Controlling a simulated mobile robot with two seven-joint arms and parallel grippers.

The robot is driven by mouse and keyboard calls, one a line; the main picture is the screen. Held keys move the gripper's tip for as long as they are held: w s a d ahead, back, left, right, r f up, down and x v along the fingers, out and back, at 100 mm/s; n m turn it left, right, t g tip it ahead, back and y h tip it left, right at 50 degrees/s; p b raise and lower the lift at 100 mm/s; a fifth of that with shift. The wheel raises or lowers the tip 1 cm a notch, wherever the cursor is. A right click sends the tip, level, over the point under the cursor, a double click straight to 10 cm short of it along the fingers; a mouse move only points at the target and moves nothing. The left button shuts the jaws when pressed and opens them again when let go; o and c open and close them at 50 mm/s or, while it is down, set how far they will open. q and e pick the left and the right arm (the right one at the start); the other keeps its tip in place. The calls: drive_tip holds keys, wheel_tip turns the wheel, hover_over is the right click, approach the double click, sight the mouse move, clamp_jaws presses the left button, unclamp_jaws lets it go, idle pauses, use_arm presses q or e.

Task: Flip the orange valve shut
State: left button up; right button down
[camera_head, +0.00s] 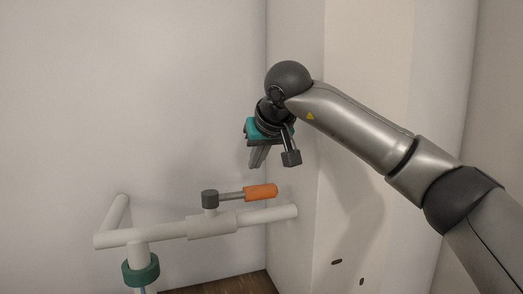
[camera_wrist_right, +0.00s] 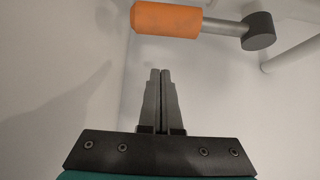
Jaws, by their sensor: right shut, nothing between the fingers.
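The valve's orange handle (camera_head: 261,191) lies roughly level on a grey lever that runs left to a dark cap (camera_head: 209,199) on the white pipe (camera_head: 212,225). The handle points right, along the pipe. In the right wrist view the orange handle (camera_wrist_right: 166,19) shows at the top, with its grey lever and dark cap to the right. My right gripper (camera_head: 257,163) is above the handle and apart from it, fingers pointing down. Its fingers (camera_wrist_right: 160,75) are together and empty. My left gripper is out of view.
A teal ring (camera_head: 141,271) sits on a lower pipe branch. The space left of my right gripper is free. A strip of brown floor (camera_head: 225,287) shows below.

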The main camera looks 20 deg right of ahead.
sight(241, 195)
drive_tip(key=shift+s+f+b, duration=0.15)
drive_tip(key=shift+s+f, duration=0.25)
drive_tip(key=shift+f, duration=0.5)
drive_tip(key=shift+s+f+b, duration=0.15)
drive_tip(key=shift+s+f, duration=0.25)
drive_tip(key=shift+f, duration=0.45)
drive_tip(key=shift+d, duration=0.1)
